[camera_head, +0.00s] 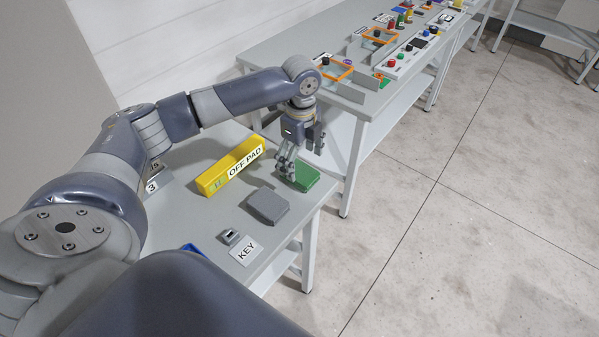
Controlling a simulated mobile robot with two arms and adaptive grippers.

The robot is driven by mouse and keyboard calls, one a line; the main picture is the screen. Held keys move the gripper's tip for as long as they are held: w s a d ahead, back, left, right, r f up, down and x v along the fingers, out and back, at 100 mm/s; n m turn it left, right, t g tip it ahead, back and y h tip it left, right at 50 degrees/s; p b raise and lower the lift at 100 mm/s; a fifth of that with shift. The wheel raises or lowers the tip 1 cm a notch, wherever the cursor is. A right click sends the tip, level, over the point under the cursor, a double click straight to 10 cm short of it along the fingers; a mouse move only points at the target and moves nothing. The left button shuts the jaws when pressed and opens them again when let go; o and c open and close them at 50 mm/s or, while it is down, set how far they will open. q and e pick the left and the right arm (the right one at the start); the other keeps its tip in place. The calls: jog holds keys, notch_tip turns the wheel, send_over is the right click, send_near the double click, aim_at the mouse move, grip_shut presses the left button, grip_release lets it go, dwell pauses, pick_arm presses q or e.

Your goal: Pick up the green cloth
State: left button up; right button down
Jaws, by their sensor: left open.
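The green cloth (308,179) is a flat, folded-looking block on the grey table, near its right edge. My left gripper (288,172) points down at the left part of the cloth and covers some of it. Its fingers are open. I cannot tell whether the fingertips touch the cloth. My right gripper is not in view.
A KEY label (246,251) and a small metal piece (231,237) are nearer. A second table (290,46) with orange frames and buttons stands behind.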

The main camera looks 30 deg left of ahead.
aim_at(299, 171)
pick_arm(q)
jog(key=f, duration=0.2)
jog(key=f+p, duration=0.1)
jog(key=shift+s+a+f, duration=0.15)
jog(key=shift+s+f, duration=0.05)
jog(key=shift+f, duration=0.5)
jog(key=shift+c, duration=0.6)
jog(key=c, duration=0.9)
jog(key=shift+o, duration=0.2)
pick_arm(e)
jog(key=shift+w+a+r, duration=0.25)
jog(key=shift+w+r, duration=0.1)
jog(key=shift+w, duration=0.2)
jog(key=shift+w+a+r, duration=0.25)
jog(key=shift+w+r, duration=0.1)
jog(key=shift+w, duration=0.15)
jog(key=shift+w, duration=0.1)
